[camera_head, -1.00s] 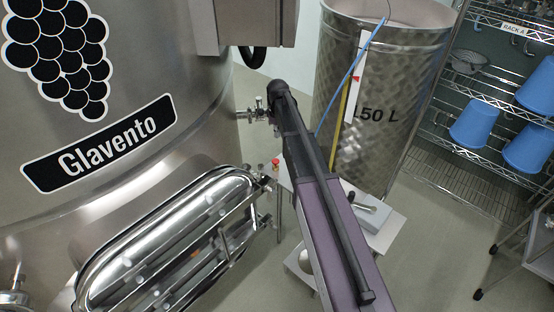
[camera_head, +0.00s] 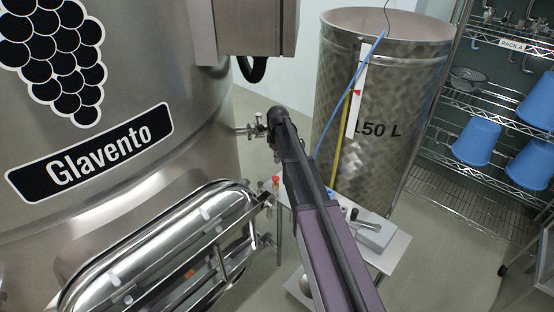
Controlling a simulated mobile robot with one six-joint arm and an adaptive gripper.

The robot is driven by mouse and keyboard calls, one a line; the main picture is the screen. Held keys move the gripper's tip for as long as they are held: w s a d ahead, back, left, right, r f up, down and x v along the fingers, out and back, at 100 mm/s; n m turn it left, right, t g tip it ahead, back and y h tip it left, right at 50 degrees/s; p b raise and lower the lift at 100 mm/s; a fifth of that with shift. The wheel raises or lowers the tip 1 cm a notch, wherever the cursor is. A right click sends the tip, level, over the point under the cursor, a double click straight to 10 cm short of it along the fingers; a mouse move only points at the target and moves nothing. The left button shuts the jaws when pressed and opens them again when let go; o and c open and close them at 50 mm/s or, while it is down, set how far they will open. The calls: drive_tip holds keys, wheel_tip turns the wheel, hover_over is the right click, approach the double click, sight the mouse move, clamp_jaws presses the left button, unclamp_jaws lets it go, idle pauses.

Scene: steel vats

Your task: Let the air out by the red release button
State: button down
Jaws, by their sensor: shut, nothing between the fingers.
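A small red cap (camera_head: 275,180) shows left of my arm, by the near left corner of a small white table; it is too small to tell whether it is the release button. On that table is a grey device (camera_head: 374,233) with a black-tipped lever, partly beside my arm. A blue hose (camera_head: 352,72) and a yellow hose (camera_head: 340,142) run down the front of the steel tank marked 50 L (camera_head: 395,95) toward the table. My arm crosses the middle and hides part of the table. My gripper cannot be made out.
A large Glavento vat (camera_head: 120,75) with a steel hatch (camera_head: 165,255) fills the left. A tap (camera_head: 250,130) sticks out from it beside my arm. A grey box (camera_head: 255,28) hangs above. Wire shelves with blue buckets (camera_head: 477,142) stand right. Open floor shows front right.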

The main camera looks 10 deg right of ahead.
sight(278, 180)
drive_tip(key=shift+f+b, duration=4.4)
drive_tip(key=shift+f, duration=0.3)
drive_tip(key=shift+f+b, duration=1)
drive_tip(key=shift+r, duration=0.2)
wheel_tip(278, 180, up, 14)
drive_tip(key=p, duration=1.4)
drive_tip(key=shift+f, duration=0.1)
drive_tip(key=shift+s, duration=0.15)
